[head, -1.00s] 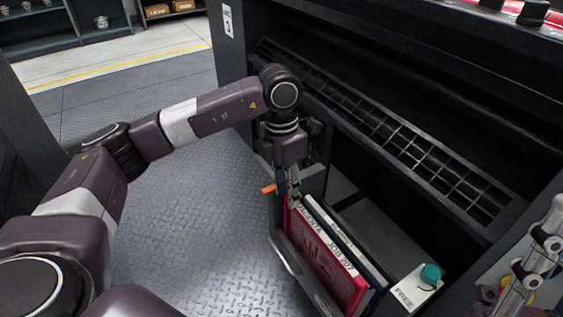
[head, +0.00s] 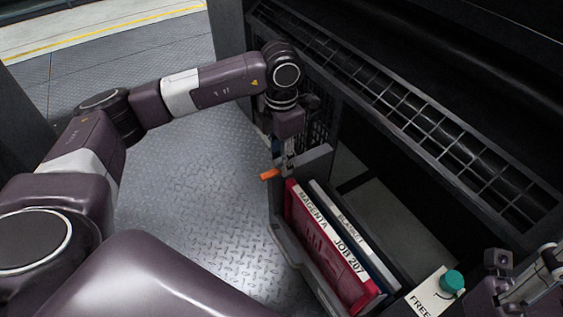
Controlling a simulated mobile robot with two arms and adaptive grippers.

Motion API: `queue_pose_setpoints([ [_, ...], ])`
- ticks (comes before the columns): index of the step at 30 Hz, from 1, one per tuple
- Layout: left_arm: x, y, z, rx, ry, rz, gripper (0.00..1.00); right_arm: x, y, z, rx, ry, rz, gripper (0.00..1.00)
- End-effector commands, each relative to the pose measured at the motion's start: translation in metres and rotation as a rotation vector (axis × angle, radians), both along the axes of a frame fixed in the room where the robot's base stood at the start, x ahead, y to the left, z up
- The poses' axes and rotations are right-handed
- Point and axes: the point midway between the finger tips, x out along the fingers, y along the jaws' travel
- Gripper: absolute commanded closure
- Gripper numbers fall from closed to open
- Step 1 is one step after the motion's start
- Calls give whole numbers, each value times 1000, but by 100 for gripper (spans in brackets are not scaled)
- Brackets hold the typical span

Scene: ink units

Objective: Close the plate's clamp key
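A red plate (head: 316,247) labelled MAGENTA JOB 207 stands on edge in an open rack (head: 283,244). A dark plate (head: 345,228) stands beside it. A small orange piece (head: 270,174), perhaps the clamp key's handle, shows at the rack's far end. My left gripper (head: 286,158) points down there, just right of the orange piece; whether they touch is unclear. Its fingertips are small and partly hidden, so its opening cannot be judged. My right gripper (head: 530,277) shows in part at the lower right edge, its opening unclear.
A white container with a teal cap (head: 452,280), marked FREE, stands right of the plates. A dark machine with a long grid rail (head: 400,130) runs along the right. The patterned metal floor (head: 190,200) at left is clear.

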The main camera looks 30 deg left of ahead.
Motion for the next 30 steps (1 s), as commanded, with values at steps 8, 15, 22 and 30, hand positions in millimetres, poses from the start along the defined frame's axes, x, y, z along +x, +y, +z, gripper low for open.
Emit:
queue_pose_setpoints([
  [8, 0, 0, -4, 0, 0, 0, 70, 0, 0, -1, 0, 1, 0, 73],
  [15, 0, 0, -4, 0, 0, 0, 90, 0, 0, -1, 0, 1, 0, 73],
  [22, 0, 0, -4, 0, 0, 0, 100, 0, 0, -1, 0, 1, 0, 73],
  [30, 0, 0, -3, 0, 1, 39, 100, 0, 0, 3, 0, 1, 0, 73],
])
